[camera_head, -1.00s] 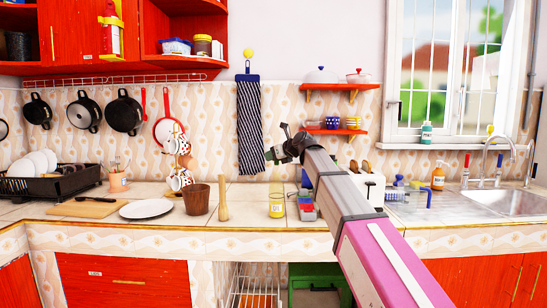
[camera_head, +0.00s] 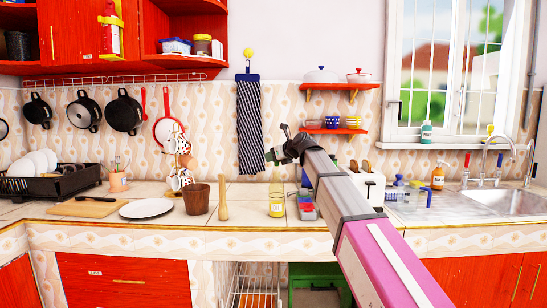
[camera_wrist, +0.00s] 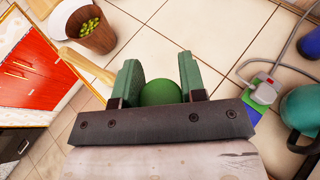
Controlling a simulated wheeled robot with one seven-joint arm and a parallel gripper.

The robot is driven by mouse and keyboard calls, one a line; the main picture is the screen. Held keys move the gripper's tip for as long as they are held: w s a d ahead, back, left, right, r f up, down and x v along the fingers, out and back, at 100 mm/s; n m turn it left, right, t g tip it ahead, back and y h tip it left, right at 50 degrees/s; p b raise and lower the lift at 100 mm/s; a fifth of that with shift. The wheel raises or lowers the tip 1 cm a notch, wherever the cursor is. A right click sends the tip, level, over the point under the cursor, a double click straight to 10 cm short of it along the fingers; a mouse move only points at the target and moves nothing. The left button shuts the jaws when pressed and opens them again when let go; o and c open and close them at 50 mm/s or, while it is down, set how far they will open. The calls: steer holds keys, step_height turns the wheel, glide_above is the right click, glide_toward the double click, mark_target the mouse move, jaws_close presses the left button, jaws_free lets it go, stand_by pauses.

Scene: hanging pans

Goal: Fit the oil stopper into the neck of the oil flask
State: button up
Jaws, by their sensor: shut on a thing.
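My gripper (camera_head: 270,156) is above the counter, over the oil flask (camera_head: 277,204), a clear flask with yellow oil standing near the counter's front. In the wrist view my gripper (camera_wrist: 160,85) has its green fingers shut on a round green thing (camera_wrist: 159,93), which looks like the oil stopper. The stopper cannot be made out clearly in the head view. The flask is not seen in the wrist view, and whether the stopper touches the neck cannot be told.
A brown cup (camera_head: 196,199) of olives and a wooden pestle (camera_head: 223,198) stand left of the flask. A toaster (camera_head: 369,188) stands further right. A striped towel (camera_head: 250,128) hangs behind.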

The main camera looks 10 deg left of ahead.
steer(key=shift+f, duration=2)
stand_by(0.8)
steer(key=o, duration=1)
steer(key=v, duration=1.1)
step_height(320, 180, up, 6)
steer(key=shift+f, duration=0.1)
